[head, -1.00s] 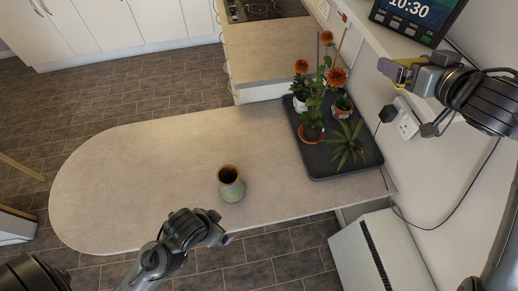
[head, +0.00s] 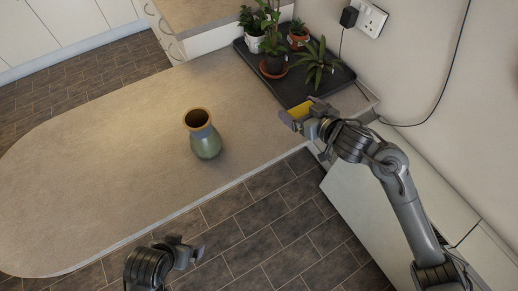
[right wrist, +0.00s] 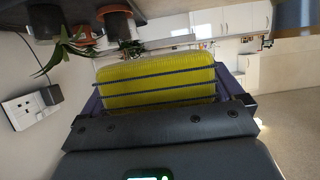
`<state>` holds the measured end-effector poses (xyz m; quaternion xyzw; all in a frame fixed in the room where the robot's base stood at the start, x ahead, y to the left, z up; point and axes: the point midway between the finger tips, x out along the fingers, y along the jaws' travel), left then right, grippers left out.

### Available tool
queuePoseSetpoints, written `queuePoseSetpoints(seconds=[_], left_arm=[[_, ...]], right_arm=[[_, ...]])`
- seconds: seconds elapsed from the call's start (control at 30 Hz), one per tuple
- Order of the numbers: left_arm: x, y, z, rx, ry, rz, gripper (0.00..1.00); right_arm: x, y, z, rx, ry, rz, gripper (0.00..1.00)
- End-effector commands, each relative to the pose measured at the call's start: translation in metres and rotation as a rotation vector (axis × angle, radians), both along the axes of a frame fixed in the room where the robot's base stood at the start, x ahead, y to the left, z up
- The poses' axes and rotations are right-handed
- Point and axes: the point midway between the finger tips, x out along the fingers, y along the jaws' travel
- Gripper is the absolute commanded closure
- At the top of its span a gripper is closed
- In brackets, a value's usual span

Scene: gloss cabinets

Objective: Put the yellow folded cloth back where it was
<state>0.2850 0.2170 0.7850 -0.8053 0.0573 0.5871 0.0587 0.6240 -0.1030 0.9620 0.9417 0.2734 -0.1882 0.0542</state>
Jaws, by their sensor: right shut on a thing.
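The yellow folded cloth (head: 302,110) is between the fingers of my right gripper (head: 304,112), above the right end of the counter near the plant tray's front edge. In the right wrist view the cloth (right wrist: 155,82) is a ribbed yellow pad with dark blue stripes, held across the jaws. Its lower edge is hidden by the gripper. My left gripper (head: 186,246) is low in the head view, in front of the counter edge. Its fingertips look apart, with nothing between them.
A green-brown vase (head: 205,138) stands upright on the counter (head: 110,165), left of my right gripper. A dark tray (head: 338,80) with several potted plants sits at the back right by the wall socket (head: 371,18). The counter's left part is clear.

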Motion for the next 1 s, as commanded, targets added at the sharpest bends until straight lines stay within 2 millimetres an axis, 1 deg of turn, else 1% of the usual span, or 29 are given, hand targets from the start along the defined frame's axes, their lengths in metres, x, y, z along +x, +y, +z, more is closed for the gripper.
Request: queuePoseSetpoints(seconds=[0.03,0.1,0.23,0.33,0.47,0.7,0.8,0.9,1.0], left_arm=[[0.000,0.000,-0.011,0.000,0.000,0.000,0.00],[0.000,0.000,-0.016,0.000,-0.001,0.000,0.00],[0.001,0.000,-0.022,0.001,-0.002,0.000,0.00],[0.001,0.001,-0.025,0.002,-0.002,-0.001,0.00],[0.001,0.001,-0.031,0.006,-0.002,-0.004,0.00],[0.000,0.003,-0.041,0.013,-0.002,-0.007,0.00],[0.000,0.003,-0.044,0.013,-0.002,-0.008,0.00],[0.000,0.003,-0.046,0.013,-0.002,-0.008,0.00],[0.000,0.003,-0.047,0.013,-0.002,-0.007,0.00]], right_arm=[[-0.003,-0.002,-0.020,0.000,0.004,-0.003,0.30],[-0.006,-0.003,-0.034,0.000,0.001,-0.004,0.30],[-0.010,-0.002,-0.051,0.001,0.000,-0.003,0.30],[-0.009,0.005,-0.060,0.003,0.000,-0.002,0.30],[-0.001,0.023,-0.074,0.003,0.000,-0.001,0.30],[0.018,0.068,-0.103,0.001,-0.001,-0.001,0.30],[0.025,0.083,-0.112,0.001,-0.001,-0.002,0.30],[0.030,0.094,-0.120,0.001,0.000,-0.004,0.30],[0.033,0.101,-0.123,0.002,-0.001,-0.003,0.30]])
